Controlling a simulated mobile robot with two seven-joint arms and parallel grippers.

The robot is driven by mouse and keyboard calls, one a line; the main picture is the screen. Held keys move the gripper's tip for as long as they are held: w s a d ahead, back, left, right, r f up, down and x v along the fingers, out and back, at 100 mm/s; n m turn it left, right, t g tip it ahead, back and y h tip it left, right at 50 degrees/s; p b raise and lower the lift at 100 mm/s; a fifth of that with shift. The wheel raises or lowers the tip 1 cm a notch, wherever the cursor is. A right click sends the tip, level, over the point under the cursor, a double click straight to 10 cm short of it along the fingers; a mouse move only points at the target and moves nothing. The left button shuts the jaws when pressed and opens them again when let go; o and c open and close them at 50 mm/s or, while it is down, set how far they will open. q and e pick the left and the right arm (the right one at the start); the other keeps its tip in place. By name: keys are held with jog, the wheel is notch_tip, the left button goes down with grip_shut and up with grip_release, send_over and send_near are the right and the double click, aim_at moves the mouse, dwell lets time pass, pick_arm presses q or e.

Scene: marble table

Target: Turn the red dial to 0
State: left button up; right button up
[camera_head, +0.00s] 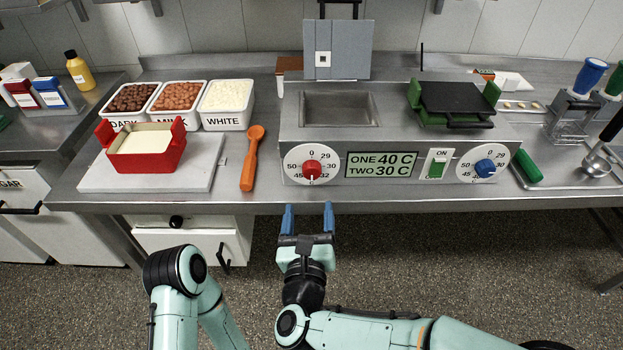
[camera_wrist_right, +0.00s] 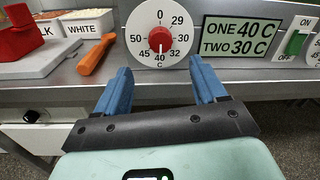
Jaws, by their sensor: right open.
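The red dial (camera_head: 312,168) sits on a round white face (camera_head: 294,162) at the left of the machine's front panel. It also shows in the right wrist view (camera_wrist_right: 159,39). Its white mark points down, towards 40; the 0 is at the top of the face. My right gripper (camera_head: 308,213) is open and empty, with blue fingers pointing at the machine, below and in front of the dial. In the right wrist view its fingers (camera_wrist_right: 160,78) stand apart, one on each side below the dial, not touching it. My left gripper is not in view.
The panel also has a display (camera_head: 381,165), a green switch (camera_head: 437,165) and a blue dial (camera_head: 485,167). An orange spatula (camera_head: 250,160) lies left of the machine, beside a white board (camera_head: 205,165) bearing a red mould (camera_head: 143,155). The space before the table edge is clear.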

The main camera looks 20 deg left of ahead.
aim_at(312, 175)
jog(key=x, duration=1)
jog(key=shift+c, duration=0.3)
jog(key=c, duration=1)
